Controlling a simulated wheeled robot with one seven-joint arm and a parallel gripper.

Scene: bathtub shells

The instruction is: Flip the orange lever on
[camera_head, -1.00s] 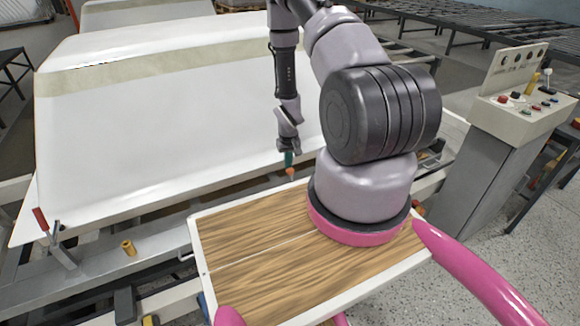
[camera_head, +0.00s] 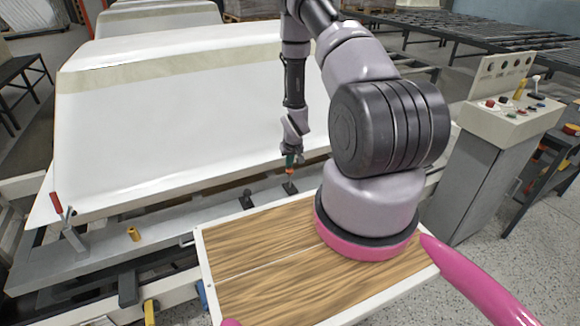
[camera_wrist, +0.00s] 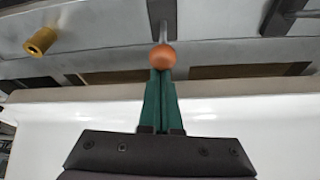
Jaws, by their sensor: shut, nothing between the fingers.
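The orange lever shows in the wrist view as a round orange knob (camera_wrist: 163,57) on a thin grey rod running up from it. In the head view the small orange knob (camera_head: 290,172) is just above a dark base on the grey frame, in front of the white shell. My gripper (camera_head: 291,160) points down at it. In the wrist view my green fingers (camera_wrist: 161,75) are shut together, with their tips right at the knob, which is not between them. I cannot tell whether they touch.
A red-handled lever (camera_head: 62,212) stands at the left of the frame, and a brass-coloured cylinder (camera_head: 133,234) lies to its right. The white shell (camera_head: 180,130) rises behind. A control panel (camera_head: 510,115) stands at the right.

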